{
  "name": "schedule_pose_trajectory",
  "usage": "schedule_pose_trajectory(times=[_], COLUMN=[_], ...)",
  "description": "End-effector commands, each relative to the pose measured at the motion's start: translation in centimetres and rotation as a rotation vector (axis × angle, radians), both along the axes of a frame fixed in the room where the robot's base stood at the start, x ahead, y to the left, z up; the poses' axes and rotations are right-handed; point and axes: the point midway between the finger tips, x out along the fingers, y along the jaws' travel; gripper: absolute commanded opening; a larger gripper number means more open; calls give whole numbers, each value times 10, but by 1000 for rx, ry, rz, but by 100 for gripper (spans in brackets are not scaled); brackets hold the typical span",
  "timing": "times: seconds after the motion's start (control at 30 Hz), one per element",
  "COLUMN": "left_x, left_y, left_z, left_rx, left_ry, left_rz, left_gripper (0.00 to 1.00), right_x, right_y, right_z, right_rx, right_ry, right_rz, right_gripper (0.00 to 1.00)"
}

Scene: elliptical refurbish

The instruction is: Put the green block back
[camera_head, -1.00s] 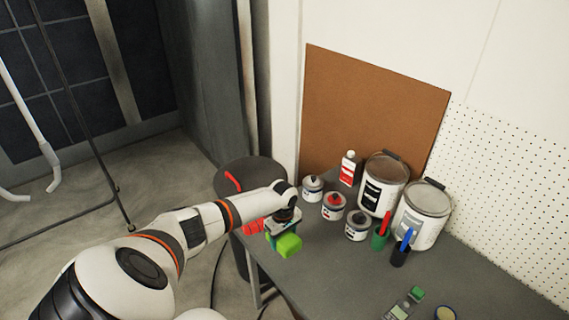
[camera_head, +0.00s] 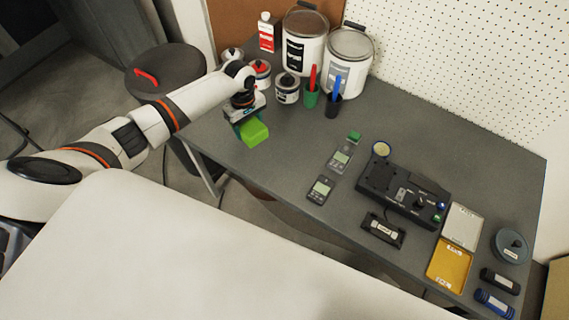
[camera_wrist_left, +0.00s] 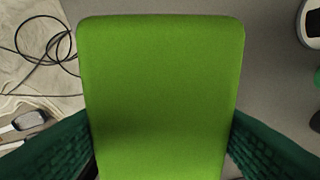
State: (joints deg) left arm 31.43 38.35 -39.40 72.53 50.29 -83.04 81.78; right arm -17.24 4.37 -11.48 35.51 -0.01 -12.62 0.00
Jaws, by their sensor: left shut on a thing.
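The green block (camera_head: 254,132) is held in my left gripper (camera_head: 247,122) above the left end of the dark table. In the left wrist view the green block (camera_wrist_left: 160,90) fills the middle, with a dark green finger on each side of it. The fingers press against its sides. The block appears to be above the tabletop, near its front left edge. My right gripper is not in view.
The dark table (camera_head: 290,150) holds paint cans (camera_head: 348,62) and small tins (camera_head: 287,88) at the back left. Cups with a red and a blue tool (camera_head: 334,100) stand nearby. Meters (camera_head: 341,155), a black device (camera_head: 405,192) and a yellow tray (camera_head: 449,265) lie to the right. A round stool (camera_head: 165,75) stands left.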

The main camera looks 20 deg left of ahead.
Motion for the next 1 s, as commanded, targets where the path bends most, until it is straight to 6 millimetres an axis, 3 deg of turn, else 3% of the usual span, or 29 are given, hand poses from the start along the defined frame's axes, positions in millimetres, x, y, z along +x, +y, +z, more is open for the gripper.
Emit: schedule_pose_trajectory(times=[0.03, 0.1, 0.2, 0.33, 0.47, 0.7, 1.0], left_x=[1, -1, -7, -15, -20, -21, -21], left_y=[-27, -58, -95, -125, -138, -138, -139], left_z=[-7, -3, 4, 13, 12, -29, -65], left_rx=[-8, -6, 0, 12, 20, 22, 21], left_ry=[-5, -9, -16, -27, -30, -29, -29], left_rz=[-78, -182, -310, -425, -477, -482, -480], left_gripper=[42, 42, 42, 42, 42, 42, 42], right_x=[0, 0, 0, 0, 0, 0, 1], right_y=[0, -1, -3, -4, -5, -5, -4], right_z=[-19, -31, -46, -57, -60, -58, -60], right_rx=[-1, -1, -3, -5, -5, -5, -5], right_ry=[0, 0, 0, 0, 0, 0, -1], right_rz=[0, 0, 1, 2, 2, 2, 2], right_gripper=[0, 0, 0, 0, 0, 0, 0])
